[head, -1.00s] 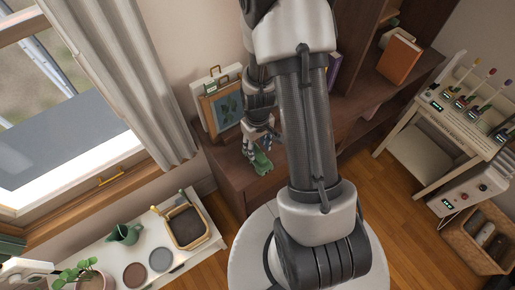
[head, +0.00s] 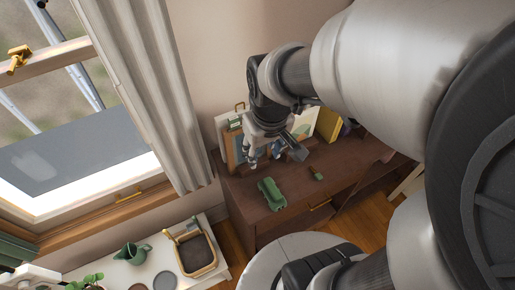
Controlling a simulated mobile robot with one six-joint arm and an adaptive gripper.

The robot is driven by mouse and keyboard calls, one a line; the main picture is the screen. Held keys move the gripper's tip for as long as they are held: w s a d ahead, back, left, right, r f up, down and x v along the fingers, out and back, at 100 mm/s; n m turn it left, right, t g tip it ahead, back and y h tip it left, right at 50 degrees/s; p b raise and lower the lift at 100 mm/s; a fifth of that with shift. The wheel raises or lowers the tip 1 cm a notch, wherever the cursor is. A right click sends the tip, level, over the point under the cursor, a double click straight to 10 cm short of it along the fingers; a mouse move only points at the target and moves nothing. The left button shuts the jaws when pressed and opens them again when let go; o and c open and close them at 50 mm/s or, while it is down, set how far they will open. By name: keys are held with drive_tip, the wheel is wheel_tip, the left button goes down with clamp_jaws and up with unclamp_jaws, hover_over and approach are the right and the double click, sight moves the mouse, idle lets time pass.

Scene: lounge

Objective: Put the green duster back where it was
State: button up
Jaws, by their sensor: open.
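Two green things lie on top of the dark wooden cabinet (head: 240,190). The larger is a long, blocky green object (head: 271,194) near the front left of the top. The smaller green thing (head: 317,173), with a brownish part, lies to its right. I cannot tell for sure which is the duster. My gripper (head: 264,159) is open, pointing down over the back of the cabinet top, behind and above the larger green object and apart from it. Nothing shows between its fingers.
Framed pictures (head: 232,148) lean at the wall close behind my gripper. A yellow book-like thing (head: 329,123) stands to the right. A white table (head: 207,225) with a green jug (head: 131,253) and a gold-framed tray (head: 212,262) is at lower left. My arm hides the right side.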

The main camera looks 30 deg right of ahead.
drive_tip(key=s+a+r+t, duration=0.2)
drive_tip(key=s+a+r, duration=0.2)
drive_tip(key=s+r, duration=0.4)
drive_tip(key=shift+s+a+r, duration=0.25)
drive_tip(key=shift+s, duration=0.75)
drive_tip(key=shift+f+b, duration=0.85)
drive_tip(key=shift+c, duration=0.6)
drive_tip(key=shift+d, duration=0.15)
drive_tip(key=shift+c, duration=0.3)
